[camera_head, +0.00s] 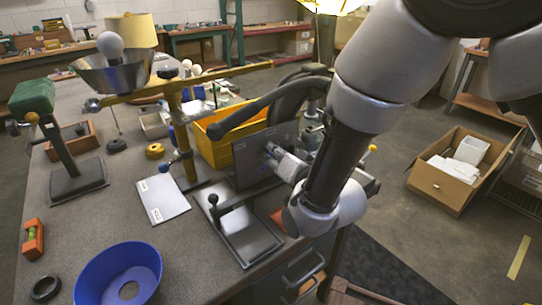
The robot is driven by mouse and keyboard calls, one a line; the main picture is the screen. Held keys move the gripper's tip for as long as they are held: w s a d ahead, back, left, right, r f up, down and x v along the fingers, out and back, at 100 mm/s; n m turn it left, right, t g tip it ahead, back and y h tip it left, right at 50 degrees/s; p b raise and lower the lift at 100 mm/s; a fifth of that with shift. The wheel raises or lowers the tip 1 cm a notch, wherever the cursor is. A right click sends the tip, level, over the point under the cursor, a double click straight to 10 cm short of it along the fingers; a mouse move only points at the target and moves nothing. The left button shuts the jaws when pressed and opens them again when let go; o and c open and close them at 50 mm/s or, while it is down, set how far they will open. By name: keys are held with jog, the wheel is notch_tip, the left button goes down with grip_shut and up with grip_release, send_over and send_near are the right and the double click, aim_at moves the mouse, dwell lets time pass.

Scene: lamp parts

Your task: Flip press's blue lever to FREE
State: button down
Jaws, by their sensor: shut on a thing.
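The press (285,98) is a dark machine with a long black handle, right of the middle of the bench. A dark upright plate (247,164) stands at its front. My gripper (272,153) reaches in from the right, close against this plate. It looks shut on a small blue part at the plate, which I take to be the blue lever. The lever is mostly hidden by the fingers, and I cannot read which way it points. No FREE marking is legible from here. My arm covers the right side of the press.
A yellow bin (218,146) sits behind the plate. A grey tray with a black knob (240,236) lies in front. A brass balance stand (180,125), a white labelled sheet (163,199) and a blue bowl (118,274) are to the left. A cardboard box (440,185) stands on the floor at right.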

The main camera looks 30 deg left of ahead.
jog(key=shift+m, duration=0.3)
jog(key=c, duration=1.3)
grip_release()
jog(key=shift+d, duration=0.1)
jog(key=v, duration=0.7)
jog(key=shift+d, duration=0.15)
